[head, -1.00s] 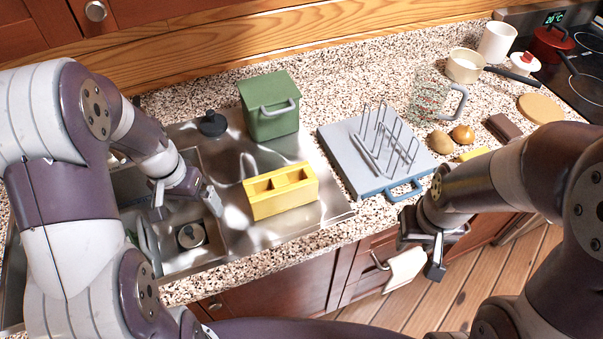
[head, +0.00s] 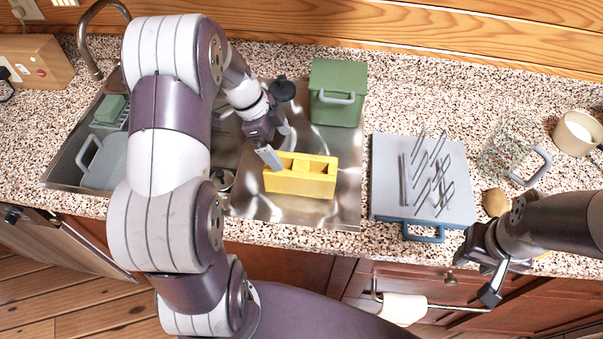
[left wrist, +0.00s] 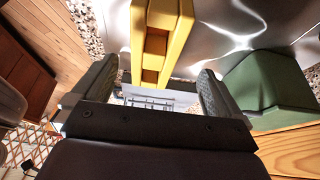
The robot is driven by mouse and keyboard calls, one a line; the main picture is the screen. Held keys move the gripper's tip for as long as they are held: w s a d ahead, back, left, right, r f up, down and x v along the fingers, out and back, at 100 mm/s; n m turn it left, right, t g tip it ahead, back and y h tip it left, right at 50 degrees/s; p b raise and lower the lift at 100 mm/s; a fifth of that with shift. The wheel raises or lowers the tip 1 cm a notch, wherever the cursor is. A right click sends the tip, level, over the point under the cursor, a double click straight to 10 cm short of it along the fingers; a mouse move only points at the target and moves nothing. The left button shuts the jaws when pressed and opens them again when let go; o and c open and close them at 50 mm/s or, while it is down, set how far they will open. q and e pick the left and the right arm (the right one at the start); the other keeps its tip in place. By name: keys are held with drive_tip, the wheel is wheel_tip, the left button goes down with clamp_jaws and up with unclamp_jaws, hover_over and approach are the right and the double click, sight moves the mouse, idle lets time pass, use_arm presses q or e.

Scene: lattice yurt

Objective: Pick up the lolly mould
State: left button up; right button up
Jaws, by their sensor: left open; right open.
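The lolly mould appears to be the yellow block with open compartments (head: 300,186), standing on the steel drainboard. My left gripper (head: 276,142) is open just at the mould's upper left in the head view, with one fingertip close to its left end. I cannot tell whether it touches. In the left wrist view the mould (left wrist: 154,50) shows ahead, between the lines of the two open fingers (left wrist: 156,80), with nothing held. My right gripper (head: 487,272) is open and empty at the counter's front edge, right of the grey board.
A green lidded box (head: 337,92) stands behind the mould. A grey board with a wire rack (head: 390,200) lies to its right. A black-knobbed lid (head: 283,90) is near my left wrist. The sink (head: 70,165) is at left. A glass jug (head: 503,150) stands at right.

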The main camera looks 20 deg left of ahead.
sight(296, 162)
use_arm(q)
drive_tip(key=x, duration=0.3)
drive_tip(key=d+p+x, duration=0.1)
drive_tip(key=x, duration=0.2)
drive_tip(key=shift+w+d+f, duration=0.1)
drive_tip(key=shift+w+d, duration=0.05)
drive_tip(key=shift+s+d+f+p, duration=0.2)
drive_tip(key=shift+d+f+p, duration=0.65)
drive_tip(key=shift+p, duration=0.4)
drive_tip(key=x, duration=0.2)
drive_tip(key=shift+a+f, duration=0.1)
drive_tip(key=shift+f, duration=0.25)
drive_tip(key=shift+w+f, duration=0.15)
drive_tip(key=shift+f, duration=0.05)
drive_tip(key=c, duration=1.1)
use_arm(e)
drive_tip(key=r, duration=0.3)
drive_tip(key=shift+w+d+r, duration=0.15)
drive_tip(key=shift+d+r, duration=0.15)
drive_tip(key=shift+r, duration=0.1)
